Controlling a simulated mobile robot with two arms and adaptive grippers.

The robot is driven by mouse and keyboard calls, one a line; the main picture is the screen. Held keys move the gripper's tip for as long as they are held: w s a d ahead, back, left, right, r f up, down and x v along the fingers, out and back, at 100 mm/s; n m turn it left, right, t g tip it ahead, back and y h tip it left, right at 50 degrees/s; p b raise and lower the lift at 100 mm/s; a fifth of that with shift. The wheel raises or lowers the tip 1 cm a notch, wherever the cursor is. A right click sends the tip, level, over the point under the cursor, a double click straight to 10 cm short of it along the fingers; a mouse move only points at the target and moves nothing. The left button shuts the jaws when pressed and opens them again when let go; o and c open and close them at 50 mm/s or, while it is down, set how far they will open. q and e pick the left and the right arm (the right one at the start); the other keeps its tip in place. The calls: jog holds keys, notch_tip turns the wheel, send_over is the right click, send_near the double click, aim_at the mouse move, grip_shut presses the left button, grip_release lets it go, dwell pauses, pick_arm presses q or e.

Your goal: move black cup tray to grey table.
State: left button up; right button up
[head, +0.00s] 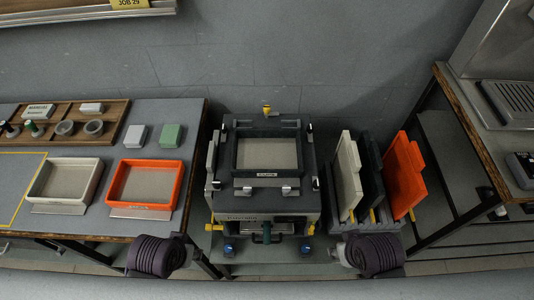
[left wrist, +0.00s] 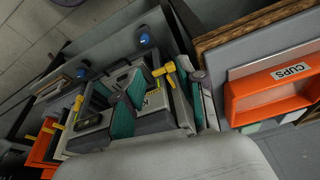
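The black cup tray (head: 236,153) sits level on top of the boiler machine in the middle of the head view, with a pale floor and a small label on its front. The grey table (head: 190,120) is to its left. My left arm ends low at the left of the machine; its gripper (left wrist: 130,103) shows in the left wrist view as two teal pads with a gap between them, in front of the machine and apparently empty. My right arm ends low at the right; its gripper is not distinguishable.
A white tray (head: 95,181) and an orange tray (head: 180,185) occupy the grey table's front. White and green blocks (head: 172,136) and a wooden organiser (head: 115,125) stand behind. White, black and orange panels (head: 404,178) stand upright right of the machine. Another table (head: 480,150) is farther right.

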pick_arm(q)
notch_tip(320, 180, up, 7)
jog(key=w+d, duration=0.1)
jog(key=w, duration=0.1)
pick_arm(e)
jog(key=w+a+r+n+t+y, duration=0.1)
jog(key=w+a+r+n+y, duration=0.1)
jog(key=w+a+r+n, duration=0.6)
jog(key=w+a+r+n+y, duration=0.25)
jog(key=a+r+n, duration=0.25)
jog(key=a+n, duration=0.5)
pick_arm(q)
jog(key=w+d+r, duration=0.2)
jog(key=w, duration=0.5)
jog(key=w+d+r+n, duration=0.1)
jog(key=w+d+r, duration=0.1)
jog(key=w, duration=0.6)
jog(key=w+d+r+n+t, duration=0.1)
jog(key=w+d+r, duration=0.2)
jog(key=w, duration=0.5)
jog(key=shift+w+d, duration=0.15)
jog(key=shift+d, duration=0.6)
pick_arm(e)
jog(key=w+d+n+h, duration=0.5)
jog(key=w+d+n, duration=0.4)
jog(key=w+n, duration=0.5)
jog(key=shift+w+d+r+n, duration=0.15)
jog(key=shift+d+r+n, duration=0.15)
jog(key=shift+n, duration=0.3)
